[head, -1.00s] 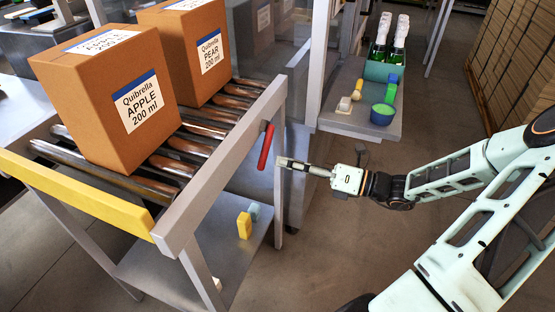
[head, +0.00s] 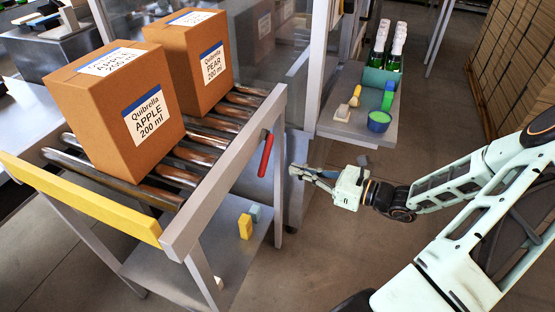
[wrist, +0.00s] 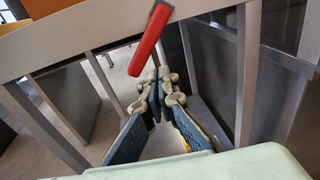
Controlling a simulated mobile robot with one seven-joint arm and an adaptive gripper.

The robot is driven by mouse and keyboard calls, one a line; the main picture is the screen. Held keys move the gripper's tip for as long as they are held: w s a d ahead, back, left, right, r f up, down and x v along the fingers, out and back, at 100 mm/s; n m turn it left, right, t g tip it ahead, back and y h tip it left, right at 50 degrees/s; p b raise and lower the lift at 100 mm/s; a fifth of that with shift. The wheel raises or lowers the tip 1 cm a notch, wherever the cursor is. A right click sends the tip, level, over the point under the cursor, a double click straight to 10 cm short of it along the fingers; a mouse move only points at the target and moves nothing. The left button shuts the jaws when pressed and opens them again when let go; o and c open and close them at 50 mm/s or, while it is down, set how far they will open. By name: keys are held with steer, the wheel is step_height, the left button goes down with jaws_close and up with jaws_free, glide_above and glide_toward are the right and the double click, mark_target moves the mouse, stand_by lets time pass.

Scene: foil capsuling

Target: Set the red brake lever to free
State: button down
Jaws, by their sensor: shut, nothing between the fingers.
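The red brake lever (head: 266,155) is mounted on the grey side rail of the roller conveyor and hangs downward at a slant. In the wrist view the lever (wrist: 150,40) stands above my fingertips, its lower end close to them in the picture. My gripper (head: 294,171) is to the right of the lever in the head view, with a gap between them. In the wrist view my gripper (wrist: 161,88) has its fingertips together, with nothing held. I see no contact with the lever.
A lower shelf (head: 215,255) holds small blocks. A side table (head: 350,128) with bottles stands behind. Open floor lies right.

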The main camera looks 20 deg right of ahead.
mark_target(263, 154)
steer(key=w+a+f+n+h+p, duration=0.2)
steer(key=w+a+f+n+p, duration=0.25)
steer(key=w+n, duration=0.3)
steer(key=shift+n, duration=0.45)
steer(key=s+r, duration=0.1)
steer(key=r, duration=0.1)
steer(key=s+a+r+p, duration=0.1)
steer(key=s, duration=0.1)
steer(key=shift+s+r, duration=0.3)
steer(key=shift+r, duration=0.1)
steer(key=shift+s+r+p, duration=0.1)
steer(key=shift+r+p, duration=0.05)
steer(key=shift+p, duration=0.15)
